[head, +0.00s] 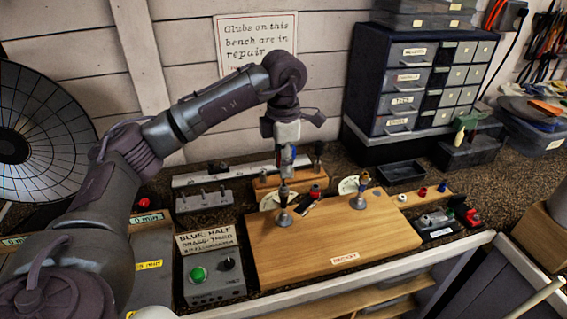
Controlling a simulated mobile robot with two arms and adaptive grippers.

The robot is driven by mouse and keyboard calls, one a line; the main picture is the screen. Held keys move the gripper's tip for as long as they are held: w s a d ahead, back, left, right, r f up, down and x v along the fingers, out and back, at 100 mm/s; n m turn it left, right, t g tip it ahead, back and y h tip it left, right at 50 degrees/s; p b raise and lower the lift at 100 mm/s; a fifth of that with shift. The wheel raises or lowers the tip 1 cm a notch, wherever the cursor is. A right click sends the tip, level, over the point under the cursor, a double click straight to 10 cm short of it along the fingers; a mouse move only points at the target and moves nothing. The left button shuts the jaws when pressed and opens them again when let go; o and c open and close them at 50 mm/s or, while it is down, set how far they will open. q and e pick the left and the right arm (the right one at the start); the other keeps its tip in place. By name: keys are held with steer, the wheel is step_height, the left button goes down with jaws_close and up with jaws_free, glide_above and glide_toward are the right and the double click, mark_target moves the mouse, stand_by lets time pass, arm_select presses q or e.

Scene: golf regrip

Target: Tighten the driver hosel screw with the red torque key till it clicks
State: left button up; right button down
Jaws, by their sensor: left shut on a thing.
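My left gripper (287,170) points down over the back left part of the wooden board (340,250). It is shut on a slim dark thing (284,190), mostly hidden by the fingers; I cannot tell if it is the torque key. Directly below stands a grey cone-shaped holder (284,216), and the dark thing seems to meet its top. A second grey holder (358,202) stands to the right with a yellow-and-blue piece on top. A red-topped piece (315,191) stands just right of my gripper. I cannot make out the driver head or its screw. My right gripper is not in view.
A control box (214,279) with a green button stands left of the board. A wooden rack (266,182) is behind my gripper. A drawer cabinet (418,80) stands at the back right. A strip with small coloured pieces (425,195) lies right.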

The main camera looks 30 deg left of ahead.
arm_select(q)
steer(key=shift+r, duration=0.1)
jaws_close()
steer(key=shift+r+p, duration=1.1)
steer(key=shift+r, duration=0.3)
